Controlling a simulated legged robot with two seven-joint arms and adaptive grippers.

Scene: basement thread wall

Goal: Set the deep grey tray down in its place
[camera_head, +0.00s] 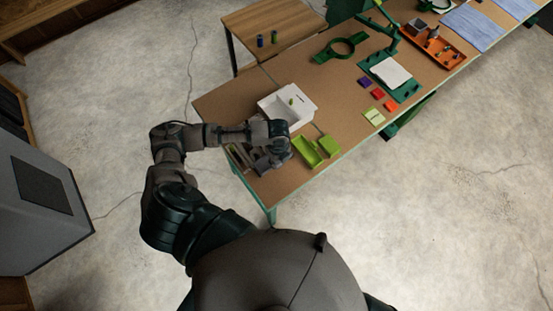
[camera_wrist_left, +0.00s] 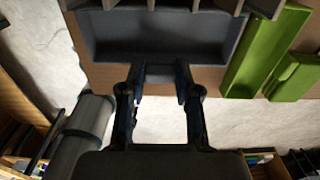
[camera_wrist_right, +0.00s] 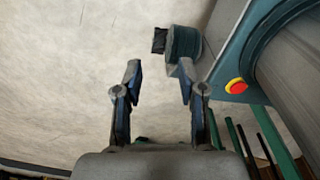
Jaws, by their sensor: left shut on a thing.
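The deep grey tray (camera_head: 239,157) is at the near left end of the brown workbench, partly hidden under my left arm. In the left wrist view the tray (camera_wrist_left: 160,30) has a deep open bay and several dividers at its far side. My left gripper (camera_wrist_left: 160,76) is shut on the tray's near wall; it also shows in the head view (camera_head: 276,157). I cannot tell whether the tray rests on the bench or hangs just above it. My right gripper (camera_wrist_right: 160,76) is open and empty over the floor, out of the head view.
Green trays (camera_head: 317,150) lie close to the right of the grey tray. A white bin (camera_head: 302,103) stands behind it. Coloured square pads (camera_head: 374,115), a green stand and an orange tray (camera_head: 436,48) lie farther along the bench (camera_head: 340,100).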

